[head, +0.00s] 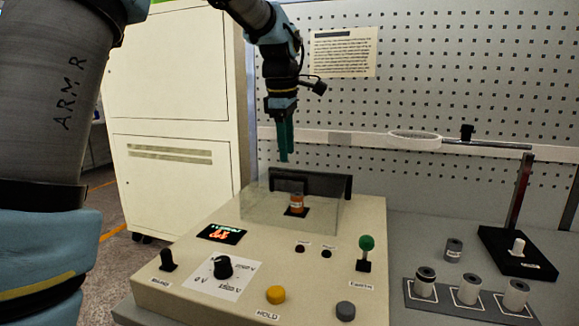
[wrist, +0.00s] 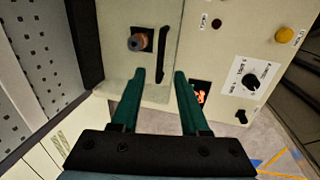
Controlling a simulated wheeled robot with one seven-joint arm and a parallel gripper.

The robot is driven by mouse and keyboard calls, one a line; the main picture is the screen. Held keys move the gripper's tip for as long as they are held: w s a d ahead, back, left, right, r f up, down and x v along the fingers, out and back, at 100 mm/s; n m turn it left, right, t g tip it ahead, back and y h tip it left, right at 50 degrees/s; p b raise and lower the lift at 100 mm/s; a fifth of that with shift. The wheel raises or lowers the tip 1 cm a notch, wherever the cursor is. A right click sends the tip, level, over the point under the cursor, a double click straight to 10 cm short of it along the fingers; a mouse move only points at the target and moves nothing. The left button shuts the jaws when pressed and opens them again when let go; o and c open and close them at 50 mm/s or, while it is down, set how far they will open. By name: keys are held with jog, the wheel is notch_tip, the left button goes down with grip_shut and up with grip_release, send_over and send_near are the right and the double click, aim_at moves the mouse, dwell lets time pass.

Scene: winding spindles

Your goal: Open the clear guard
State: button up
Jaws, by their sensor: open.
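The clear guard (head: 262,214) is a see-through box on the beige console (head: 205,285). It is down over an orange spool (head: 297,203), which stands on a black pad inside. In the wrist view the clear guard (wrist: 176,30) shows faintly, with a thin black handle-like strip (wrist: 162,55) beside the spool (wrist: 139,42).
The console carries a dial (head: 222,267), a yellow button (head: 275,295), a grey button (head: 345,311) and a green-topped lever (head: 365,252). Grey spools stand in a dark rack (head: 450,301) at right. A black stand (head: 517,255) is behind them. A perforated wall (head: 440,80) closes the back.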

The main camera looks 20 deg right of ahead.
aim_at(288, 178)
jog(key=f, duration=0.4)
jog(key=w+f, duration=0.1)
jog(key=shift+d+f+p, duration=0.35)
jog(key=shift+f+p, duration=0.05)
jog(key=shift+c, duration=0.3)
grip_shut()
dwell(0.7)
